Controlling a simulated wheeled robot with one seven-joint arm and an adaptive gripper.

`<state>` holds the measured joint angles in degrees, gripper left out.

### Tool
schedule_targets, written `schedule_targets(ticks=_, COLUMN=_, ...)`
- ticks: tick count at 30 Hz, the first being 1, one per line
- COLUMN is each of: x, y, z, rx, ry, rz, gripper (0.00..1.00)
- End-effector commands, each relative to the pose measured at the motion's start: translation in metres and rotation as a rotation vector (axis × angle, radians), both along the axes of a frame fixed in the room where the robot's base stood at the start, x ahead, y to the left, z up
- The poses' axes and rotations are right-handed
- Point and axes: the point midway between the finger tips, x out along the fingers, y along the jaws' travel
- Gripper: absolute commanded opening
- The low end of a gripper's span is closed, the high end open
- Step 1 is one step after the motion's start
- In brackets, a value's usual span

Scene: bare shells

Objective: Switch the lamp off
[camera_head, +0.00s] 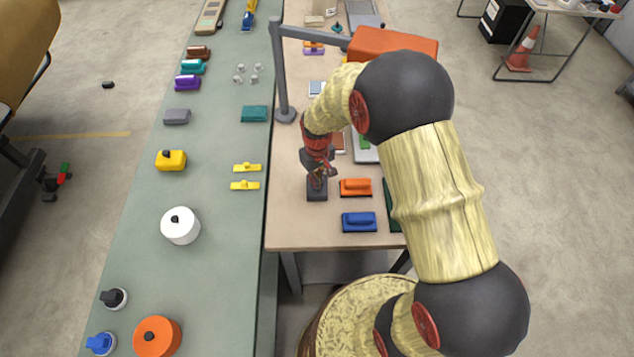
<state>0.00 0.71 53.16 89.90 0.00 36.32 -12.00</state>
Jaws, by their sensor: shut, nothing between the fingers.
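The lamp (281,70) has a grey post on a round base, and a grey bar leads right to an orange shade (392,42). It stands on the beige table near its left edge. My gripper (318,178) is shut and empty, pointing down near the front of this table. Directly below it is a small dark grey block (317,193), partly hidden by the fingers. I cannot tell whether the fingertips touch it, nor whether it is the lamp's switch. My arm hides part of the shade and the table's right side. No lit bulb shows.
An orange block (355,187) and a blue block (359,222) lie just right of my gripper. Left is a long green table (215,190) with several blocks, yellow pieces (246,185) and a white cylinder (180,225). The beige table (300,232) is bare at its front left.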

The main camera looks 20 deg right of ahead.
Motion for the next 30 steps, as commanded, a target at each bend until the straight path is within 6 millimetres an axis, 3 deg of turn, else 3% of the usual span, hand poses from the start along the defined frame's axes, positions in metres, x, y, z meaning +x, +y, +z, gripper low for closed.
schedule_targets(ticks=24, x=0.001, y=0.000, z=0.062, rx=0.000, ry=-0.002, rz=0.000, gripper=0.00)
schedule_targets(ticks=30, x=0.001, y=0.000, z=0.067, rx=0.000, ry=-0.001, rz=0.000, gripper=0.00)
